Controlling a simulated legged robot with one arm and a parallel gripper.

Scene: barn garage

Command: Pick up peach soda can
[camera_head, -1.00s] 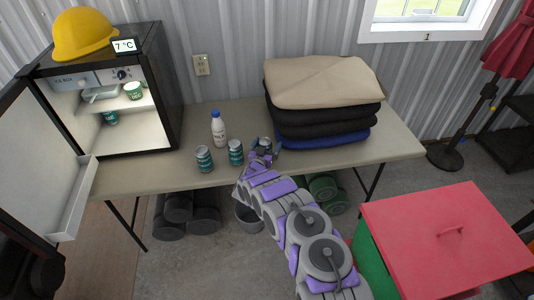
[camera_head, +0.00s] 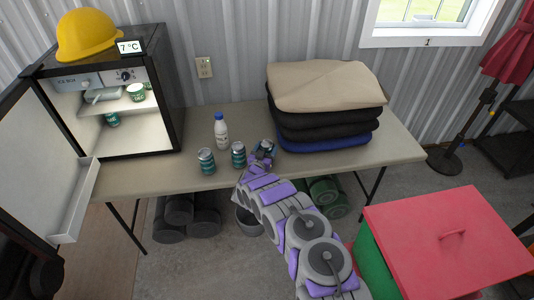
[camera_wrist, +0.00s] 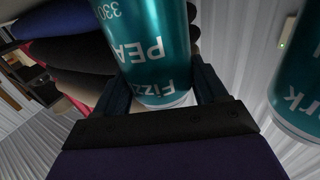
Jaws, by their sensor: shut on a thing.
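The peach soda can (camera_wrist: 150,50) is teal with white lettering reading "PEA" and "Fizz", and it fills the middle of the wrist view. My gripper (camera_wrist: 160,95) is shut on it, with one dark finger on each side. In the head view the can (camera_head: 268,145) is small and partly hidden behind my gripper (camera_head: 262,158), near the table's middle. I cannot tell whether its base touches the table.
Two similar teal cans (camera_head: 206,161) (camera_head: 238,154) stand left of my gripper, and one shows close in the wrist view (camera_wrist: 298,85). A white bottle (camera_head: 221,132) stands behind them. Folded blankets (camera_head: 325,105) are piled to the right. An open mini fridge (camera_head: 120,125) stands at left.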

